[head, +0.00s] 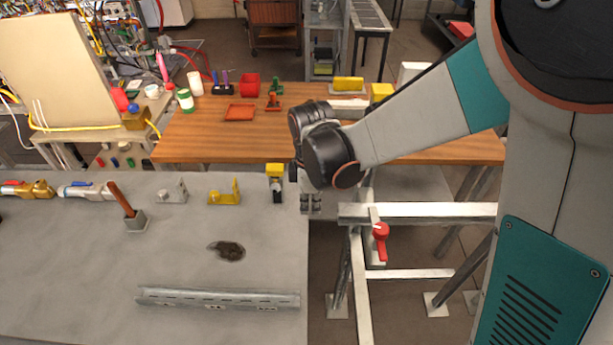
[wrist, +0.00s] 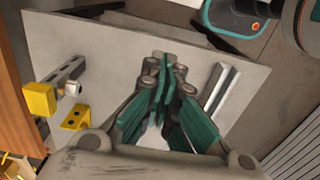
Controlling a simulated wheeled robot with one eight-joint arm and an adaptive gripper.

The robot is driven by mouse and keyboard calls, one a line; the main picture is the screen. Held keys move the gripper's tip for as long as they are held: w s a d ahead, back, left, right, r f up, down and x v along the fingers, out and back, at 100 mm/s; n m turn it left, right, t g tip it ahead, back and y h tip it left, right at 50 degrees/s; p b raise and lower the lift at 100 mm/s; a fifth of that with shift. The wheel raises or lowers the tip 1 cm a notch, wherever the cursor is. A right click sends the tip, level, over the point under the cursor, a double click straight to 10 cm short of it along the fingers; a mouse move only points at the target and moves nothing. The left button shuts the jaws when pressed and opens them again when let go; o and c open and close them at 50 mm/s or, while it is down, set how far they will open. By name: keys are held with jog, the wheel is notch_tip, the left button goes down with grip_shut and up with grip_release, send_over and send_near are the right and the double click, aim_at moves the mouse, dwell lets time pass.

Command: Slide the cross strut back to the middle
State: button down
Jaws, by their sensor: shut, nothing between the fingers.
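The frame at the right of the grey table has a pale upper bar (head: 435,211) and a lower bar (head: 410,274). A red-handled clamp (head: 380,241) is at the upper bar's left part. I cannot tell for sure which bar is the cross strut. My gripper (head: 311,204) points down by the table's right edge, just left of the upper bar's end. In the wrist view its teal-padded fingers (wrist: 165,75) are close together and empty. Contact with the frame cannot be made out.
A long slotted channel (head: 218,298) lies on the grey table (head: 70,270). A yellow bracket (head: 224,193) and a yellow-topped fitting (head: 276,182) stand near the table's far edge. A wooden table (head: 200,135) with small items is behind. My arm hides part of it.

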aim_at(343, 210)
jog(key=shift+s+d+f, duration=0.1)
jog(key=shift+d+f, duration=0.6)
jog(key=shift+d, duration=0.35)
jog(key=shift+d+f, duration=0.7)
jog(key=shift+d, duration=0.3)
jog(key=shift+s+d+b, duration=0.1)
jog(key=shift+d+b, duration=0.45)
jog(key=shift+d, duration=1.45)
jog(key=a, duration=0.4)
notch_tip(343, 210, up, 10)
jog(key=p, duration=0.1)
